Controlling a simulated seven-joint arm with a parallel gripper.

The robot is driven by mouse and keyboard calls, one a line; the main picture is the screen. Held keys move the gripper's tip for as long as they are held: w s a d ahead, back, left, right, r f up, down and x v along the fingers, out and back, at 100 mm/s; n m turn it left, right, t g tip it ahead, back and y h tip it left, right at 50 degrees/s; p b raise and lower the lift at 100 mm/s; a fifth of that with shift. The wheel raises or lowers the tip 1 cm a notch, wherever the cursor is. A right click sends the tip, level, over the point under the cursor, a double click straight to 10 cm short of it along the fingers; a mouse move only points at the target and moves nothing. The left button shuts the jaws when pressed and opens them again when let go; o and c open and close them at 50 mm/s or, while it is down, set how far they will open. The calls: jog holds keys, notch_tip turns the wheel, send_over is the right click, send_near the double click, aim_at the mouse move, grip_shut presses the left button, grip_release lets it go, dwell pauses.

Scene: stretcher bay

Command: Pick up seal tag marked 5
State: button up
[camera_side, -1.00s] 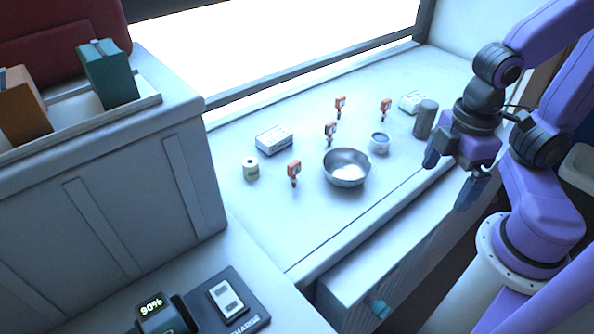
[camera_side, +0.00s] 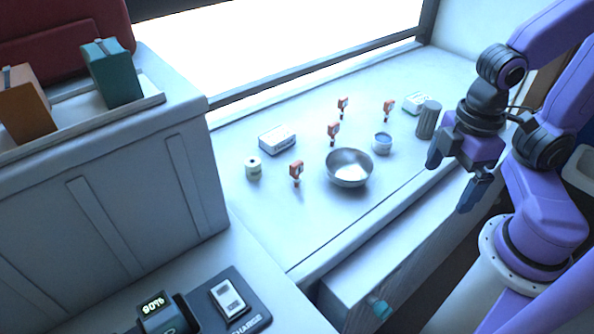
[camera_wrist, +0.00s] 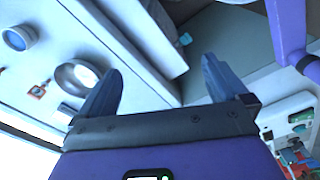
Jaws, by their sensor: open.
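Several small orange-red seal tags stand on the white counter: one at the front left (camera_side: 296,172), one in the middle (camera_side: 333,131), one at the back (camera_side: 343,105) and one at the back right (camera_side: 388,108). Their markings are too small to read, so I cannot tell which is marked 5. My gripper (camera_side: 452,182) is open and empty, to the right of all the tags, near the counter's front edge. In the wrist view its two fingers (camera_wrist: 162,70) are spread apart with nothing between them. One orange tag (camera_wrist: 38,89) shows at the left there.
A metal bowl (camera_side: 349,179) stands between the front tag and my gripper. A small blue-topped cup (camera_side: 381,146), a grey ribbed cylinder (camera_side: 427,121), white boxes (camera_side: 277,139) and a small roll-like container (camera_side: 253,168) stand around the tags. A grey case (camera_side: 105,185) rises at left.

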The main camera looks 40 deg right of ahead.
jog(key=c, duration=0.6)
jog(key=a+f+m+y, duration=0.3)
jog(key=a+f+y, duration=0.15)
jog(key=a, duration=0.55)
jog(key=m+t+h, duration=0.3)
jog(key=m+t, duration=0.5)
jog(key=t, duration=0.5)
send_near(299, 168)
jog(key=shift+f+x, duration=0.15)
jog(key=shift+x, duration=1.25)
jog(key=shift+f+x, duration=0.15)
jog(key=shift+x, duration=1.3)
jog(key=shift+r+x, duration=0.1)
jog(key=shift+x, duration=1.15)
jog(key=shift+r+x, duration=0.15)
jog(key=shift+x, duration=1.1)
